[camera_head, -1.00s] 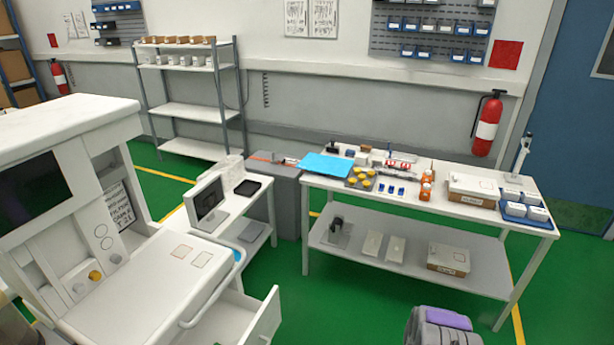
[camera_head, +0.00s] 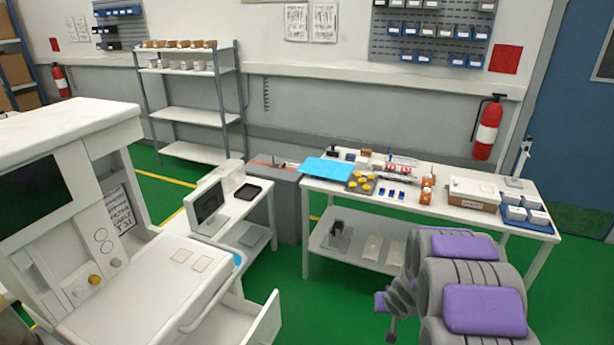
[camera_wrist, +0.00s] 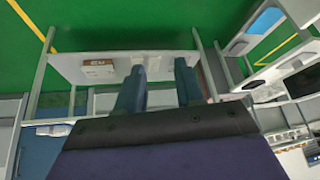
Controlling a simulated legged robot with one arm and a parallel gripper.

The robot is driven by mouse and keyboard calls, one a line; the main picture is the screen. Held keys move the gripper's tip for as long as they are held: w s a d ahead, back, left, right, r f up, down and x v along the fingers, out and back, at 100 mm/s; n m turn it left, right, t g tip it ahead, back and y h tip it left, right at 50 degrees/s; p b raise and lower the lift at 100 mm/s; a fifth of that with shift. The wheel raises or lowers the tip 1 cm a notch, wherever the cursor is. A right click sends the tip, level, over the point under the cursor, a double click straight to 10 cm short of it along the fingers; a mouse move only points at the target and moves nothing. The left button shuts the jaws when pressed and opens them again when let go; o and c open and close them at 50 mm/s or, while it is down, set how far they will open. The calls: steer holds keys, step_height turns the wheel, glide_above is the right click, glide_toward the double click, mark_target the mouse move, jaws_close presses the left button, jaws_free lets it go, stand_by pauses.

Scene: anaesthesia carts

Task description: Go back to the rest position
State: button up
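My arm, grey with purple pads, rises at the lower right of the head view and covers part of the white table's lower shelf. My gripper (camera_wrist: 160,70) shows in the wrist view as two dark blue fingers set apart, with nothing between them. In the head view its end is small and partly hidden by the arm, in front of the table (camera_head: 303,230).
The table holds a blue sheet (camera_head: 326,168), a cardboard box (camera_head: 473,193) and a blue tray (camera_head: 527,222). A white cart with an open drawer (camera_head: 262,325) stands at the left. A metal shelf (camera_head: 195,116) is behind. Green floor is clear between.

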steer(key=s+d+r+g+h, duration=0.1)
steer(key=s+r+g+h, duration=0.2)
steer(key=s+r, duration=1.25)
steer(key=s+a+r+g+y, duration=0.1)
steer(key=s+a+r, duration=0.3)
steer(key=s, duration=0.9)
steer(key=s+a+r+n+g+y, duration=0.1)
steer(key=s+a, duration=0.5)
steer(key=s, duration=0.7)
step_height(320, 180, up, 3)
steer(key=g+y, duration=0.1)
steer(key=g, duration=0.1)
steer(key=shift+s+r+g, duration=0.2)
steer(key=shift+g, duration=0.1)
steer(key=shift+a, duration=0.15)
